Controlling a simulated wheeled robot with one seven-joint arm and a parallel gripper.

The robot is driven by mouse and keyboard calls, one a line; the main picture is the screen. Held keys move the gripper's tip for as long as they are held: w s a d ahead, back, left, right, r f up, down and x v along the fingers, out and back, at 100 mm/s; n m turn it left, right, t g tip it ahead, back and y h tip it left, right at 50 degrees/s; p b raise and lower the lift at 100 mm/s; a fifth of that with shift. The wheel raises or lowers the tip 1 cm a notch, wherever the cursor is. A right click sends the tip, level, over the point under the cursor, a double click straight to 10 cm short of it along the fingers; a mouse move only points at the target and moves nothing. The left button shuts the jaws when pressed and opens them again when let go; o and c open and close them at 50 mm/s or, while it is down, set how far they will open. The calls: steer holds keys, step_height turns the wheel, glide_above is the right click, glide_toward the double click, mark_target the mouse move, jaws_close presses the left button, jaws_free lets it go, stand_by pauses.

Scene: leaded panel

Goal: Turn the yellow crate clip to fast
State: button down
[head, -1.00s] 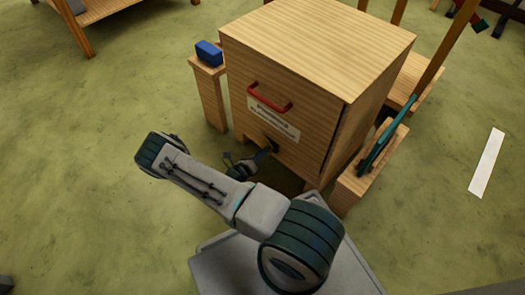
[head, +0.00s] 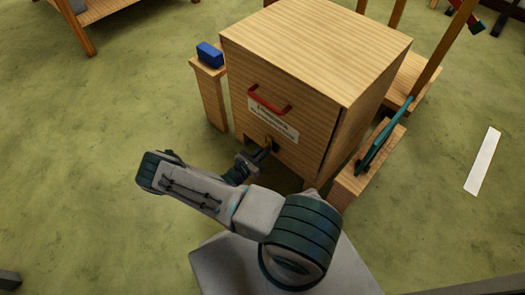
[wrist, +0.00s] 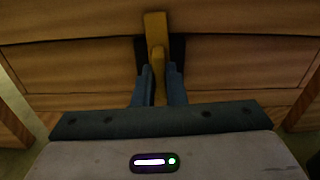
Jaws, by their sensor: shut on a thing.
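The yellow crate clip (wrist: 155,32) is on the low front of the wooden crate (wrist: 70,58). In the wrist view it stands upright, its lower part between the fingers. My gripper (wrist: 159,85) is shut on the clip from below, one blue finger on each side. In the head view the crate (head: 315,40) stands ahead with a red handle (head: 268,101) and a white label (head: 273,121) above the clip. My gripper (head: 262,153) reaches the crate front there, and the clip (head: 271,142) shows only as a small spot.
A blue block (head: 210,54) sits on a wooden post (head: 210,92) left of the crate. A wooden stand (head: 352,184) with a teal bar (head: 384,138) is close on the right. A white strip (head: 483,161) lies on the open green floor.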

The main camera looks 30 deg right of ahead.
steer(key=shift+s+m, duration=0.1)
steer(key=shift+m, duration=0.3)
steer(key=c, duration=1.5)
jaws_free()
steer(key=p+v, duration=0.3)
steer(key=v, duration=1.1)
steer(key=shift+r, duration=0.1)
